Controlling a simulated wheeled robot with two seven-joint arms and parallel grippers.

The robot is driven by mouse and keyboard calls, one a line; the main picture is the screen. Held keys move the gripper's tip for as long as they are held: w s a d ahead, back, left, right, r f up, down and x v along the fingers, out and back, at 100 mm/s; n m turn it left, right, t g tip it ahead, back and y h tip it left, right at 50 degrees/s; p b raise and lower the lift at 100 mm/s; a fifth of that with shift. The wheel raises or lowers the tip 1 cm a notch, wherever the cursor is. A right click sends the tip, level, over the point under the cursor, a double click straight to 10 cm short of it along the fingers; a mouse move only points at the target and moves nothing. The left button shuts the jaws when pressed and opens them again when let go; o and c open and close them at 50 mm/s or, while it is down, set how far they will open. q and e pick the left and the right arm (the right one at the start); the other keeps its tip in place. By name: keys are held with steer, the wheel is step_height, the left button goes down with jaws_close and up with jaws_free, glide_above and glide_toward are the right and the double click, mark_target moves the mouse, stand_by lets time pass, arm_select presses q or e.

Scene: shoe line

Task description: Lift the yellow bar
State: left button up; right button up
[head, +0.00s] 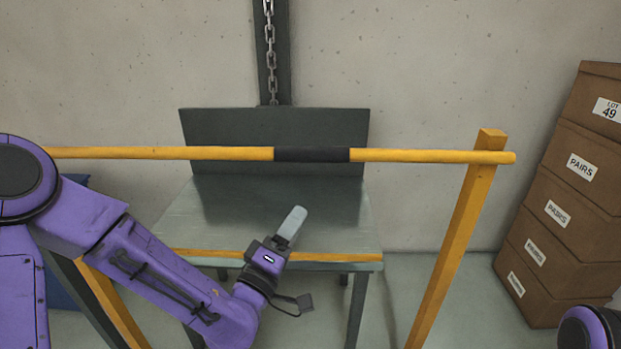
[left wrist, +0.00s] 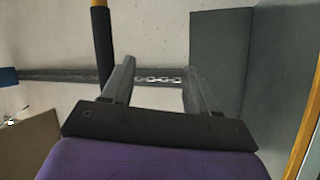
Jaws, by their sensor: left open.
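The yellow bar (head: 430,156) runs level across the head view, with a black sleeve (head: 312,154) at its middle. Its right part rests at the top of a yellow post (head: 457,235); its left end is hidden behind my arm. My left gripper (head: 296,215) is below the sleeve in the picture, apart from the bar. In the left wrist view the gripper (left wrist: 158,68) is open and empty. The black sleeve (left wrist: 102,45) shows there at upper left, partly behind one finger, not between the fingers. My right gripper is not in view.
A grey table (head: 210,205) with a dark back panel (head: 230,125) stands behind the bar, a yellow strip along its front edge. A chain (head: 270,50) hangs on a wall post above. Stacked brown boxes (head: 545,245) stand at right. A blue object (head: 65,290) is partly hidden at left.

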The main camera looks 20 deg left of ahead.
mark_target(312, 154)
arm_select(q)
step_height(312, 154, up, 7)
steer(key=s+n+t, duration=0.1)
steer(key=t, duration=0.2)
steer(key=shift+h, duration=0.3)
steer(key=p+x, duration=0.3)
steer(key=x, duration=0.6)
steer(key=shift+w+d+r, duration=0.1)
steer(key=shift+w+r, duration=0.1)
steer(key=shift+r, duration=0.1)
steer(key=shift+w+d+r, duration=0.1)
steer(key=shift+w, duration=0.3)
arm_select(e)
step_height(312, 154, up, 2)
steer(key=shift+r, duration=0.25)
